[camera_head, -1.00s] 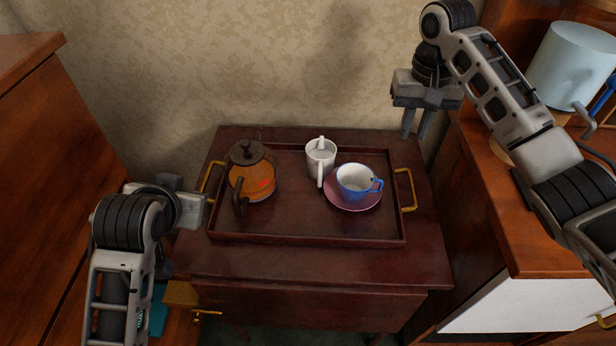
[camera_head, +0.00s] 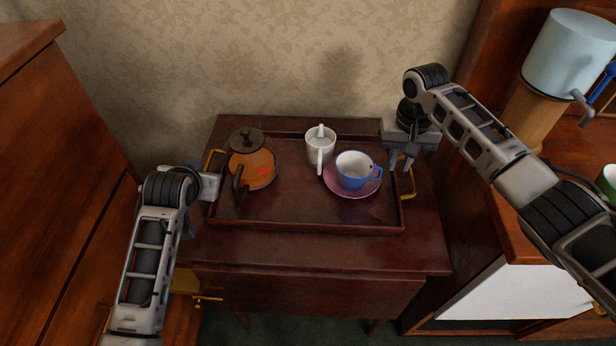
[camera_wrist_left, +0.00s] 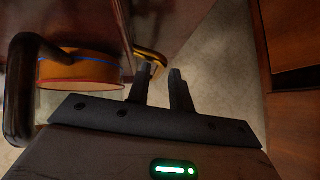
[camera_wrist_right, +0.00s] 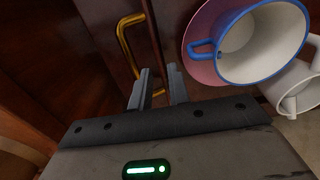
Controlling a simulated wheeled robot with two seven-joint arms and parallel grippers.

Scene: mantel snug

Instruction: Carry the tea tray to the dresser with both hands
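The dark wooden tea tray (camera_head: 330,222) lies on a small dark table. It bears an orange teapot (camera_head: 252,170) with a dark lid, a white creamer (camera_head: 320,146), and a blue-and-white cup (camera_head: 354,168) on a pink saucer (camera_head: 340,190). My right gripper (camera_head: 402,162) is open just above the right brass handle (camera_head: 410,183); the right wrist view shows this handle (camera_wrist_right: 124,38) reaching between and beyond the fingertips. My left gripper (camera_wrist_left: 161,72) is open beside the left brass handle (camera_head: 209,160), apparently not gripping it. Its fingers are mostly hidden in the head view.
A wooden cabinet with a counter (camera_head: 520,235) stands close on the right, bearing a pale blue dispenser (camera_head: 568,55) on a wooden stand. A tall wooden cabinet (camera_head: 60,170) stands on the left. The patterned wall (camera_head: 220,60) is right behind the table.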

